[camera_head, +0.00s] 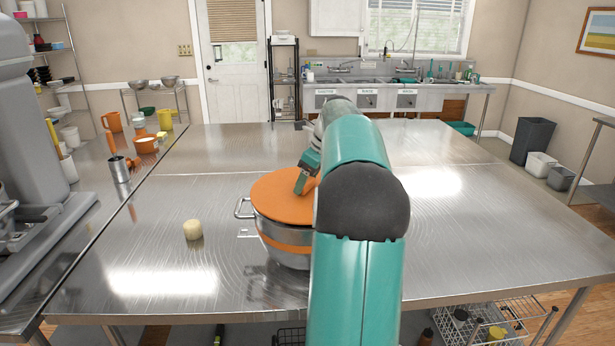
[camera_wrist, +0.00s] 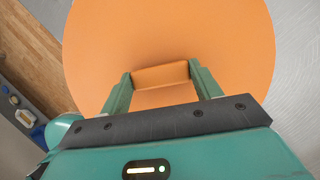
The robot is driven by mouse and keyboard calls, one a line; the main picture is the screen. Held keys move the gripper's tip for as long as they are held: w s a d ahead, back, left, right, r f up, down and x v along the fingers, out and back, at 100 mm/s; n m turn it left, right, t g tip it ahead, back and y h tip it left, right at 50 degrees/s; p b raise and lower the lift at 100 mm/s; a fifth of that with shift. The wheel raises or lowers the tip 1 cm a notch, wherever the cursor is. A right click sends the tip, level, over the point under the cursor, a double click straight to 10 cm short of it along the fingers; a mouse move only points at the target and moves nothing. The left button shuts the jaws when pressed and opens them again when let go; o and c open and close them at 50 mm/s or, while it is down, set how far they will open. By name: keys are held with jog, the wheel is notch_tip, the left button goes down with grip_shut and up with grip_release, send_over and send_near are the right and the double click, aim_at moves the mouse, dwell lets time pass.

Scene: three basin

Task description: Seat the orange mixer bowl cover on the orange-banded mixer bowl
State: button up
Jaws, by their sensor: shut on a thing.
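The orange mixer bowl cover (camera_head: 282,197) is a flat disc over the top of the orange-banded mixer bowl (camera_head: 279,236), a steel bowl with a loop handle on its left. The cover looks roughly level and close to the rim. I cannot tell whether it rests fully on the rim, as my arm hides the bowl's right side. My gripper (camera_head: 303,180) is at the cover's top. In the wrist view my gripper (camera_wrist: 161,84) is shut on the cover's orange grip block (camera_wrist: 161,75), with the disc (camera_wrist: 165,30) spreading beyond it.
A cream-coloured lump (camera_head: 193,230) sits on the steel table (camera_head: 140,250) left of the bowl. A grey stand mixer (camera_head: 35,150), a steel cup (camera_head: 119,169) and orange containers (camera_head: 146,145) stand at the left. The table right of my arm is clear.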

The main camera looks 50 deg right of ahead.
jog(key=shift+f, duration=0.75)
dwell(1.0)
jog(key=o, duration=1.1)
jog(key=v, duration=1.3)
jog(key=shift+r, duration=0.4)
